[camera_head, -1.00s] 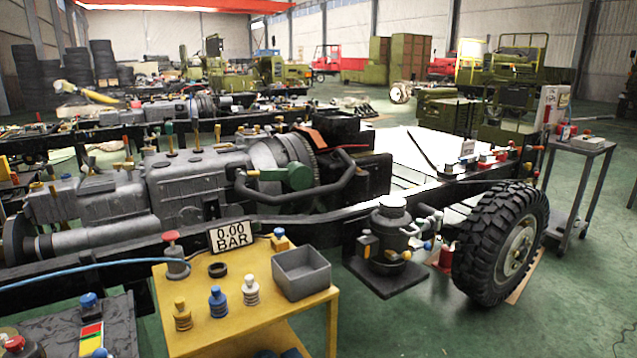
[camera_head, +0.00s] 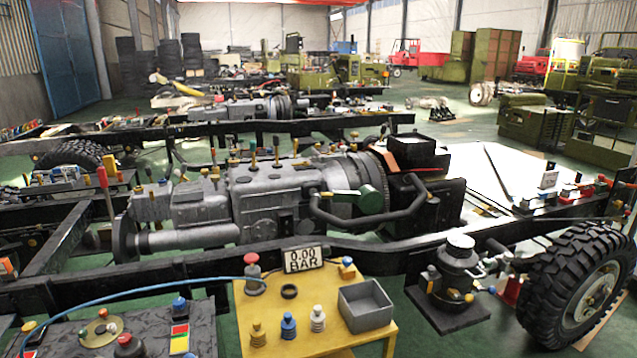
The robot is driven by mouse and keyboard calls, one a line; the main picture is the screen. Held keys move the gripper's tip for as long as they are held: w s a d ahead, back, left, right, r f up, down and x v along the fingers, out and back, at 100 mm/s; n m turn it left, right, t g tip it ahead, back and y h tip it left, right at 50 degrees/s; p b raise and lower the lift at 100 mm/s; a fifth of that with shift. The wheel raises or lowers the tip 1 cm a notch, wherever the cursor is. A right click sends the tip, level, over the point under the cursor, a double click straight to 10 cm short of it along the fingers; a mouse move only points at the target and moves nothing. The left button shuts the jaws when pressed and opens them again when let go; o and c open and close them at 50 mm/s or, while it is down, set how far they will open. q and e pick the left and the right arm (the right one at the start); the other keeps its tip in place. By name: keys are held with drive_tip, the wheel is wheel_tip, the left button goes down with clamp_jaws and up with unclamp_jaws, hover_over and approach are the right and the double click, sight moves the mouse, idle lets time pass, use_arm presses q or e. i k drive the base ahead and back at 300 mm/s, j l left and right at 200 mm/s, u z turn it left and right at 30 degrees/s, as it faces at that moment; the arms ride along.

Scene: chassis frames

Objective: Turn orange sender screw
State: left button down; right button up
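No gripper of mine is in view. Several small yellow-orange knobs stand on the grey engine and gearbox (camera_head: 270,195), among them an upright knob (camera_head: 252,160) on its top. A yellow-orange fitting (camera_head: 258,333) stands on the yellow table (camera_head: 380,342). The grey canister (camera_head: 460,268) by the wheel also carries orange-yellow parts (camera_head: 469,297). I cannot tell which of these is the orange sender screw. A gauge plate (camera_head: 304,260) reading 0.00 BAR stands at the back of the yellow table.
The table also holds a grey bin (camera_head: 366,305), a black ring (camera_head: 289,291), a red-topped fitting (camera_head: 252,274), a blue one (camera_head: 288,326) and a white one (camera_head: 317,318). A dark bench (camera_head: 60,338) stands left. A large tyre (camera_head: 575,285) is at right. Green floor shows around the table.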

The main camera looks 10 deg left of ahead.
sight(102, 313)
drive_tip(key=u, duration=1.8)
